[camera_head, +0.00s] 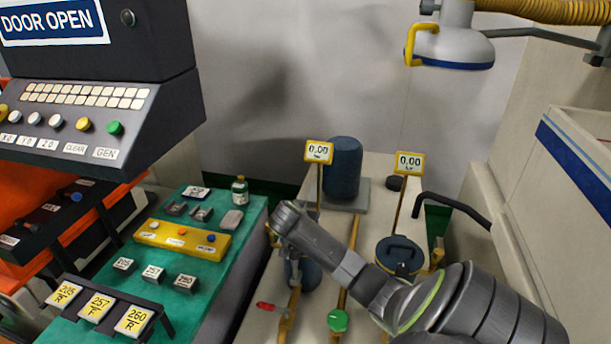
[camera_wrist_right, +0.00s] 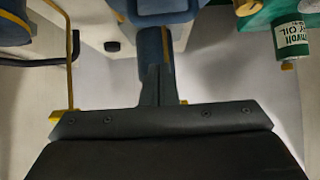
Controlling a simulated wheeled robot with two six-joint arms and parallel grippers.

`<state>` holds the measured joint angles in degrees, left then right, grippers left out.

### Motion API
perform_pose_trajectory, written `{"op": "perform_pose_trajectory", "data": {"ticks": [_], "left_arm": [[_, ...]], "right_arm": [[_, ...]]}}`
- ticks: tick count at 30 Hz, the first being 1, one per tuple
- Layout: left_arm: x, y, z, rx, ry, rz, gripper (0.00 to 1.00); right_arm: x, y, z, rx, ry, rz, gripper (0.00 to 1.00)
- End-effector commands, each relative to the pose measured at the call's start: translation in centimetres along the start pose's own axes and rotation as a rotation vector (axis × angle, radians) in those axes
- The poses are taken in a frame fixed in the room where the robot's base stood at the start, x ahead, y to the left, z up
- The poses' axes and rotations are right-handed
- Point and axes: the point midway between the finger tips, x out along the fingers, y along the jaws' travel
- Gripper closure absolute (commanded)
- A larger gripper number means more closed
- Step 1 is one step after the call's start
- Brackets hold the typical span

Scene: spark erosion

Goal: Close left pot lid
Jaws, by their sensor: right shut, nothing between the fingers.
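The left pot (camera_head: 309,274) is a dark blue round vessel on the pale bench, mostly hidden behind my right gripper and wrist. Whether its lid is up or down cannot be told in the head view. My right gripper (camera_head: 277,228) is shut and empty, right above and in front of this pot; contact cannot be told. In the right wrist view the shut fingers (camera_wrist_right: 155,85) point toward a blue column. The right pot (camera_head: 400,252) has a dark blue lid lying on it, partly behind my right arm. My left gripper is not in view.
A tall blue cylinder (camera_head: 344,168) stands behind the pots, between two yellow 0.00 signs (camera_head: 319,152). A bottle (camera_head: 240,190) and yellow button box (camera_head: 181,240) are on the green mat at left. A lamp (camera_head: 450,45) hangs above right.

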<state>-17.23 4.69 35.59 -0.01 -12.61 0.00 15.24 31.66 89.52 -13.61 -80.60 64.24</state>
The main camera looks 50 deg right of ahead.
Motion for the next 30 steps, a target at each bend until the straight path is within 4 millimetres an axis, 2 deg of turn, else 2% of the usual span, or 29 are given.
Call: {"op": "perform_pose_trajectory", "data": {"ticks": [1,15,21,30], "left_arm": [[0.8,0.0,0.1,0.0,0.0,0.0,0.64],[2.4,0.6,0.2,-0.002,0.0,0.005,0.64],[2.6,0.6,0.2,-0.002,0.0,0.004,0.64],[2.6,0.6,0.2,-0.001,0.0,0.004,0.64]], "right_arm": [[-0.6,0.0,0.9,0.001,-0.003,-0.005,1.0],[-7.4,0.0,2.5,0.002,-0.003,-0.003,1.0],[-8.7,0.1,2.7,0.001,-0.004,-0.002,1.0],[-8.8,0.1,2.7,0.001,-0.003,0.0,1.0]]}}
